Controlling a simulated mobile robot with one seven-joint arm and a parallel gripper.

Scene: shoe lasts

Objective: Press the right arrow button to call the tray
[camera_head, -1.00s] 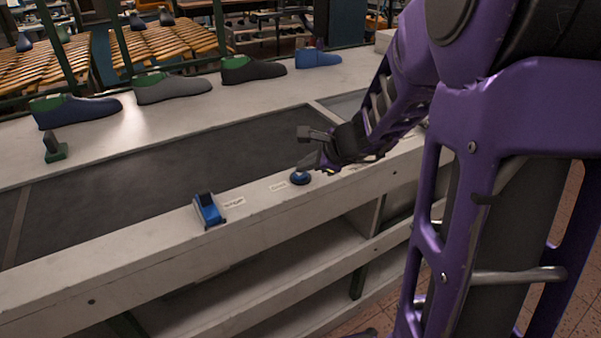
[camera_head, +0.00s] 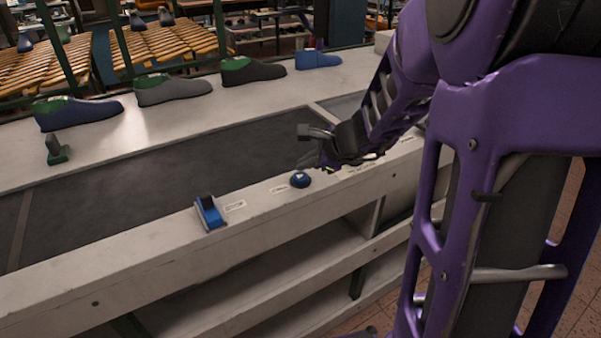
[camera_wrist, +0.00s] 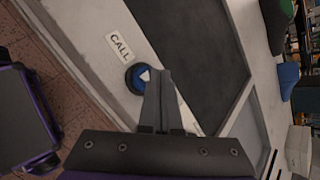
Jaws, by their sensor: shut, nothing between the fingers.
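A round blue button (camera_head: 300,179) with a white arrow sits on the pale front rail of the conveyor. In the wrist view the button (camera_wrist: 138,78) lies just left of my fingertips, beside a label (camera_wrist: 119,47) reading CALL. My gripper (camera_head: 313,160) is shut and empty, just behind the button in the head view. In the wrist view my gripper (camera_wrist: 158,76) overlaps the button's right edge in the picture. I cannot tell whether the fingers touch it, though the head view shows the button's top uncovered.
A blue lever switch (camera_head: 210,212) with a label stands left along the rail. The dark belt (camera_head: 160,182) is empty. Several shoe lasts (camera_head: 174,90) stand on the far ledge, with a small green-based piece (camera_head: 57,149) nearer the belt.

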